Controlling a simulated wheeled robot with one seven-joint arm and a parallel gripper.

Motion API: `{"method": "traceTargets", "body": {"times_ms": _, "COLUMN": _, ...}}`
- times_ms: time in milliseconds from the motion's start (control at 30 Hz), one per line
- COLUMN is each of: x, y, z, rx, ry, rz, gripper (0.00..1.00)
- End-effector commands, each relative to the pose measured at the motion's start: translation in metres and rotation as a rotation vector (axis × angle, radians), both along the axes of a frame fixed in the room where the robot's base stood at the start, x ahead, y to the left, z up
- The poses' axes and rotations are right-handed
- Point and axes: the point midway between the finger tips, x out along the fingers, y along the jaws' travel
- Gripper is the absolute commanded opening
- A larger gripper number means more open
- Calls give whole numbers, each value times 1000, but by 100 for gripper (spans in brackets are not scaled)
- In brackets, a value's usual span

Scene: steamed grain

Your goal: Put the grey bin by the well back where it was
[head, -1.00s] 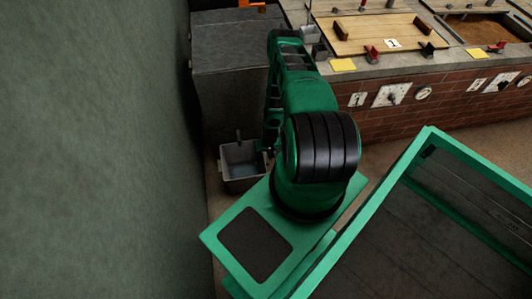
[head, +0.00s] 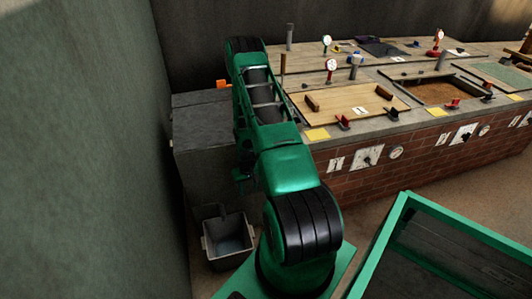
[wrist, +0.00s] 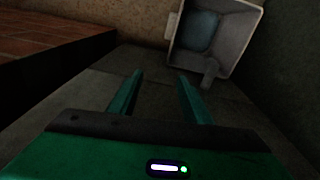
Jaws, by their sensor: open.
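The grey bin (head: 232,262) stands upright on the floor at the lower left of the head view, close to the left wall and in front of a grey block. Its open top shows a bluish-grey inside. In the wrist view the bin (wrist: 240,48) is at the top right, beyond the fingertips, with its opening partly facing the camera. A short upright tab or handle rises at its rim. My gripper (wrist: 160,77) is open and empty, apart from the bin. In the head view my arm mostly hides the gripper.
The grey block (head: 206,150) stands against the left wall. A brick-fronted counter (head: 400,170) with boards, gauges and a pit of brown grain (head: 430,91) runs to the right. A green-rimmed open container (head: 400,235) is at the lower right. Floor shows between it and the counter.

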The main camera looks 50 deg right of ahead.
Motion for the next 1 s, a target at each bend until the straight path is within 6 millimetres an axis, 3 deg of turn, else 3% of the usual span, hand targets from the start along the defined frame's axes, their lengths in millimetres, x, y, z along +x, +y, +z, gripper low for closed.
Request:
{"method": "traceTargets", "body": {"times_ms": 33, "x": 5, "y": -3, "z": 25, "rx": -11, "ry": 2, "rz": 6, "gripper": 44}}
{"method": "traceTargets", "body": {"times_ms": 100, "x": 8, "y": -4, "z": 52, "rx": -18, "ry": 10, "rz": 12, "gripper": 44}}
{"method": "traceTargets", "body": {"times_ms": 467, "x": 6, "y": 1, "z": 182, "rx": -57, "ry": 44, "rz": 23, "gripper": 44}}
{"method": "traceTargets", "body": {"times_ms": 733, "x": -19, "y": 23, "z": 290, "rx": -76, "ry": 63, "rz": 13, "gripper": 44}}
{"method": "traceTargets", "body": {"times_ms": 1000, "x": -64, "y": 57, "z": 382, "rx": -74, "ry": 72, "rz": -8, "gripper": 44}}
